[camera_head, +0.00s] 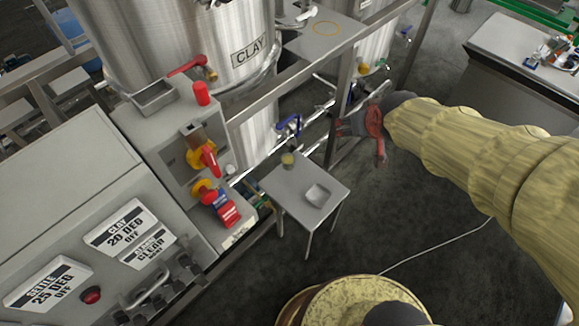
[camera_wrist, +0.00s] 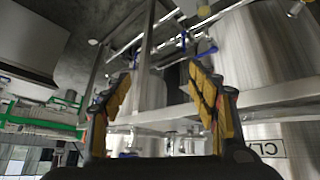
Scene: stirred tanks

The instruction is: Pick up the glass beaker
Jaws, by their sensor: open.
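A small glass beaker (camera_head: 288,160) with a yellowish tint appears to stand on the back left corner of a small grey table (camera_head: 282,190). It is small in the head view, and I cannot make out its contents. I cannot make it out in the wrist view. My gripper (camera_head: 346,127) is to the right of the beaker and apart from it, near the steel frame. In the wrist view my gripper (camera_wrist: 160,100) has its two yellow-padded fingers spread wide, with nothing between them.
A shallow grey dish (camera_head: 317,194) lies on the same small table. The steel CLAY tank (camera_head: 190,45) and frame rails are behind. A thin cable (camera_head: 440,247) crosses the open floor at right.

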